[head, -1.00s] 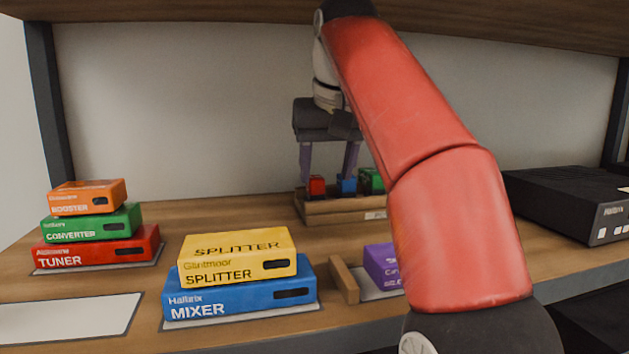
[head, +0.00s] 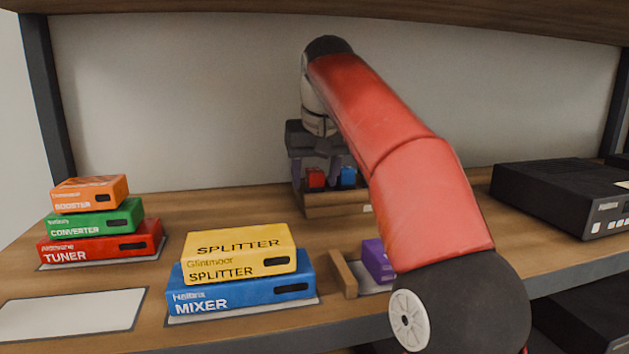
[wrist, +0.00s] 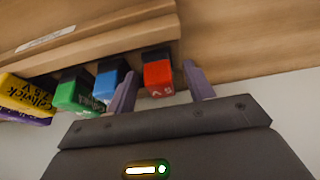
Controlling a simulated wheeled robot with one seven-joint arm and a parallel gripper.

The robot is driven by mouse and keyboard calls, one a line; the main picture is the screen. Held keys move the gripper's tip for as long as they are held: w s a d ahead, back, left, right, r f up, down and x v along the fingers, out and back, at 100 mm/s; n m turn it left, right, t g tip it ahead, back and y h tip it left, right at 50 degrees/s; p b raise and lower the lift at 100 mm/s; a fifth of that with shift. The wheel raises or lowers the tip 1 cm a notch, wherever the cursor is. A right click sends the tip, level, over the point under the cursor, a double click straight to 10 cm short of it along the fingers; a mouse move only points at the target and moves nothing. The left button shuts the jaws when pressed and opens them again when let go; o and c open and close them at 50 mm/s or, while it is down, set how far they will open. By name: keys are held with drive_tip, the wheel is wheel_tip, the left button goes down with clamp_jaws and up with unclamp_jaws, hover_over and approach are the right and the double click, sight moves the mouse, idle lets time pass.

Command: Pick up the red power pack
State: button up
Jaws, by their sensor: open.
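The red power pack (head: 316,177) stands upright at the left end of a wooden rack (head: 336,198) at the back of the shelf. It also shows in the wrist view (wrist: 158,75), with a black part at its rack end. My gripper (head: 315,183) is open, pointing down, with one finger on each side of the red pack. In the wrist view my gripper (wrist: 160,68) has its left finger in the gap between the red and blue packs and its right finger on the outer side. I cannot tell whether either finger touches the red pack.
A blue pack (wrist: 110,80) stands close beside the red one, then a green pack (wrist: 76,94) and a yellow pack (wrist: 25,93). Stacked boxes (head: 240,265) stand in front left, a black device (head: 560,195) at right. An upper shelf (head: 480,15) hangs overhead.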

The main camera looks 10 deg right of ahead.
drive_tip(key=shift+c, duration=0.2)
drive_tip(key=c, duration=1)
drive_tip(key=shift+o, duration=0.2)
drive_tip(key=shift+r, duration=0.1)
